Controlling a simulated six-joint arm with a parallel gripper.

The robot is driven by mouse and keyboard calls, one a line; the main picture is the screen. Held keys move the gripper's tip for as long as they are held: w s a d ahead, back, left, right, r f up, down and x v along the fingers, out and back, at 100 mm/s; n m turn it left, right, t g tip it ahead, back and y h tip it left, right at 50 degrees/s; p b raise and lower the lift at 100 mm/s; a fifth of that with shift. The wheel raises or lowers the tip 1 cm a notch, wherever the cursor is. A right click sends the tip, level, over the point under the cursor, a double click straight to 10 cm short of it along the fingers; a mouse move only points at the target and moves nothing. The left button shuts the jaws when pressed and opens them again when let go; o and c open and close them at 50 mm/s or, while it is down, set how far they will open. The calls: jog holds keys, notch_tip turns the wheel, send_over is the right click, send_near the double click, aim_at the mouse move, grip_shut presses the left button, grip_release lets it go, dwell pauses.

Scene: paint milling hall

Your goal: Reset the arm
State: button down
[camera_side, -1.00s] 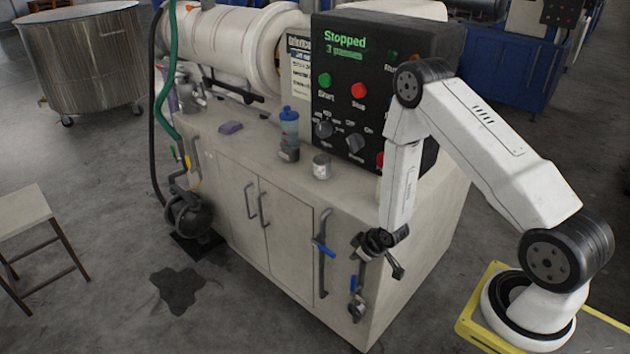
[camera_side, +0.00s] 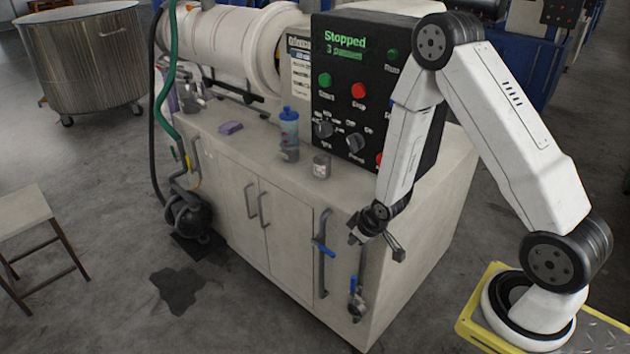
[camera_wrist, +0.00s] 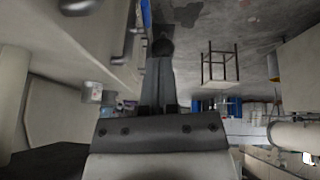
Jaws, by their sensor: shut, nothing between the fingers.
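My gripper (camera_side: 376,228) hangs at the end of my white arm, in front of the right front corner of the machine cabinet (camera_side: 230,180). Its fingers are shut with nothing between them. In the wrist view the closed dark fingers (camera_wrist: 162,48) point toward the top of the picture, with floor and cabinet beyond. The gripper is above the blue-handled valve (camera_side: 355,298) on the cabinet front. Whether it touches the cabinet edge cannot be told.
The control panel (camera_side: 370,90) reads "Stopped". A blue-capped bottle (camera_side: 289,135), a small clear jar (camera_side: 321,166) and a purple block (camera_side: 230,128) stand on the cabinet top. A stool (camera_side: 25,212) is at left. A dark puddle (camera_side: 178,290) lies on the floor.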

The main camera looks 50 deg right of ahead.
jog(key=s+a+r+g, duration=0.1)
jog(key=s+a+r, duration=0.3)
jog(key=r, duration=0.4)
jog(key=s+a+r+m+g, duration=0.1)
jog(key=s+a+r, duration=0.3)
jog(key=r, duration=0.5)
jog(key=shift+s+a+m+g+y, duration=0.2)
jog(key=shift+s+m+g+y, duration=0.15)
jog(key=shift+s, duration=0.45)
jog(key=shift+f, duration=0.1)
